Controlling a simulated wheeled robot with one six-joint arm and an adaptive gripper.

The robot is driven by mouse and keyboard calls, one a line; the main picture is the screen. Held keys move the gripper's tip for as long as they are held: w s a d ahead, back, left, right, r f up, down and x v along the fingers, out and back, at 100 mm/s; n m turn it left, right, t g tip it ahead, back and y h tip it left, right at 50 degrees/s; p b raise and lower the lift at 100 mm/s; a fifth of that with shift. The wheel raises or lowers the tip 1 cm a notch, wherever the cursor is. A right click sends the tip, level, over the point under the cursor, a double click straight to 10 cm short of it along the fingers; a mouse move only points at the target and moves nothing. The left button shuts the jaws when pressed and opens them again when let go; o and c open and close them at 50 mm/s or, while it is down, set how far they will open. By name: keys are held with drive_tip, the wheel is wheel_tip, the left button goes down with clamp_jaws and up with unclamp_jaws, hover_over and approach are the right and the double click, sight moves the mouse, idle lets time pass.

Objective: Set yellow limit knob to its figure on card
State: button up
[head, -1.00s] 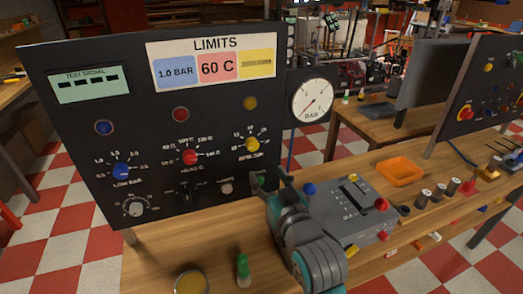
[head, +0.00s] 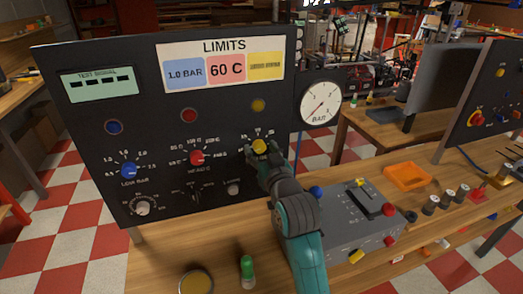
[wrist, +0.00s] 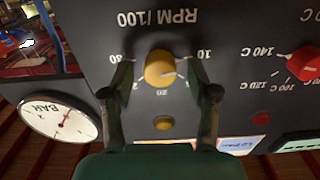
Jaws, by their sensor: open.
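The yellow limit knob (head: 259,145) sits at the right of the row of dials on the black panel, labelled RPM/100 in the wrist view. My gripper (head: 257,156) is right at it. In the wrist view the open fingers stand on both sides of the yellow knob (wrist: 159,68), with thin gaps, contact unclear. The wrist picture is upside down. The knob's white pointer line points right in it, toward the side of the 10 mark; part of the scale is hidden by the fingers. The yellow field (head: 266,66) of the LIMITS card shows small text that I cannot read.
A red knob (head: 196,157) and a blue knob (head: 128,170) are to the left. A yellow lamp (head: 258,105) is above the yellow knob and a BAR gauge (head: 320,102) is at its upper right. A grey control box (head: 350,222) stands on the bench beside my arm.

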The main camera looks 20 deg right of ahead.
drive_tip(key=shift+w, duration=0.1)
clamp_jaws()
drive_tip(key=shift+m, duration=0.3)
drive_tip(key=m, duration=1.4)
drive_tip(key=shift+f, duration=0.1)
drive_tip(key=m, duration=0.5)
idle(0.5)
